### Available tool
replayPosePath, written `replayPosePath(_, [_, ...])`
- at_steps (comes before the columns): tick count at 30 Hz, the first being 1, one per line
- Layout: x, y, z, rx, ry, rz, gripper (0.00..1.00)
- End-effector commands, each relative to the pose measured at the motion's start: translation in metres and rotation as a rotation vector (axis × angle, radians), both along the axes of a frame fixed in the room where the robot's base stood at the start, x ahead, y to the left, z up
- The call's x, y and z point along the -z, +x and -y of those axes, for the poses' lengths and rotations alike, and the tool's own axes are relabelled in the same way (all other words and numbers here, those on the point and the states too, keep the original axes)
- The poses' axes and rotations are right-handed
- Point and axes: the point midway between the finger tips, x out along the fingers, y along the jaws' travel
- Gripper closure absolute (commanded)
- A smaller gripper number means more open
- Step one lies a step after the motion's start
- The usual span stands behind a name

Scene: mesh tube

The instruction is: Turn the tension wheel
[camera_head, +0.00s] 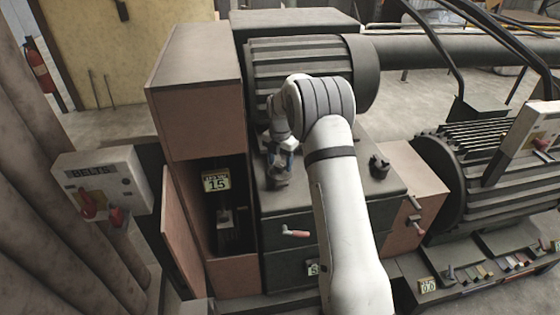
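My white arm rises from the bottom of the view and bends over a dark machine cabinet (335,205). My gripper (281,170) points down at the cabinet top's left part, at a small dark fitting (279,181). The fingers are small and dark there, so I cannot tell whether they touch the fitting or are open or shut. A second dark knob-like fitting (379,167) stands on the cabinet top to the right, clear of my gripper. I cannot tell for certain which fitting is the tension wheel.
A red-handled lever (296,233) is on the cabinet front. A compartment left of it bears a sign reading 15 (216,182). A BELTS box (104,182) with red handles stands at left. A ribbed drum (300,66) is behind my arm; another machine (490,180) is at right.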

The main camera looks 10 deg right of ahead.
Motion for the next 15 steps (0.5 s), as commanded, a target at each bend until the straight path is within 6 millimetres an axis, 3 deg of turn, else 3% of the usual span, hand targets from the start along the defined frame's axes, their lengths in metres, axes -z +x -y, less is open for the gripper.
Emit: replayPosePath(15, [-0.0005,0.0001,-0.0003,0.004,0.0,0.0,0.86])
